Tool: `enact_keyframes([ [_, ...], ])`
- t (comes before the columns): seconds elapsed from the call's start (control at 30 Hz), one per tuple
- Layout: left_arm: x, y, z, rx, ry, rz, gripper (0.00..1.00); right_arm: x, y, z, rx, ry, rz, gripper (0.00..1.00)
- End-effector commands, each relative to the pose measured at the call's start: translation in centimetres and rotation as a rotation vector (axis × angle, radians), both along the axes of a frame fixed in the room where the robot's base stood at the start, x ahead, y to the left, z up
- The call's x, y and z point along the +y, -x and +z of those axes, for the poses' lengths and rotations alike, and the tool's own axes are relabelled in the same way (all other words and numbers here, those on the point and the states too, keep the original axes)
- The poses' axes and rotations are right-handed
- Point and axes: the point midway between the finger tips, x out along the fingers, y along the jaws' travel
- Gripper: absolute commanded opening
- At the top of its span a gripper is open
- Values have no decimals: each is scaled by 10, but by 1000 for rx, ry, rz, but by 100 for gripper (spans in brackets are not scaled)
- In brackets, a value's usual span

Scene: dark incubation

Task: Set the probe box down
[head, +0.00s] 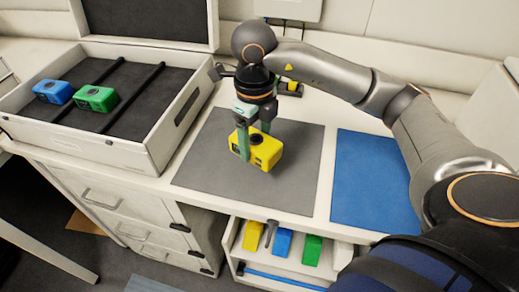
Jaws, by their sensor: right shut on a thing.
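The probe box is a yellow block (266,151) with dark round marks on its top and side. My right gripper (254,140) comes down from above and is shut on it. The box is over the grey mat (215,171) on the white counter; I cannot tell whether it touches the mat. A green finger shows on the box's left side; the other finger is partly hidden behind the box. My left gripper is not in view.
A white open case (153,147) at the left holds a blue box (53,92) and a green box (96,98). A blue mat (372,185) lies right of the grey one, clear. Below the counter, an open drawer (270,275) holds yellow, blue and green blocks.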

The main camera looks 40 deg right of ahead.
Motion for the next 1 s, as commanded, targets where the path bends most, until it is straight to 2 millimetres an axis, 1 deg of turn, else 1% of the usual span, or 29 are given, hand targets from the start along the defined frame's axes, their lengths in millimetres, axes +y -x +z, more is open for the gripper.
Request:
enact_keyframes([
  [0.03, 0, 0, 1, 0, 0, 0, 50, -6, -4, -6, 0, 1, -5, 0],
  [0.1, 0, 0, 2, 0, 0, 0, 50, -11, -8, -13, 0, 1, -3, 0],
  [0.27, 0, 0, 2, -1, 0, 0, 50, -16, -13, -22, -2, -1, -1, 0],
  [0.37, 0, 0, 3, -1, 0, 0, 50, -23, -17, -32, -1, 2, -3, 0],
  [0.43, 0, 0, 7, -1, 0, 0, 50, -21, -15, -43, 2, 1, 0, 0],
  [0.53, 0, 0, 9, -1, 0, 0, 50, -21, -16, -55, 0, 0, -1, 0],
  [0.63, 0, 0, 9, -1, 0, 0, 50, -21, -17, -60, -5, -1, 0, 0],
  [0.83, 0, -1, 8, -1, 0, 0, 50, -21, -17, -60, -5, -1, 0, 0],
  [0.97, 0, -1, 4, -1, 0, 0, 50, -20, -17, -64, -5, -1, 0, 0],
  [1.0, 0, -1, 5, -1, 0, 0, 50, -20, -16, -64, -3, 0, 0, 74],
])
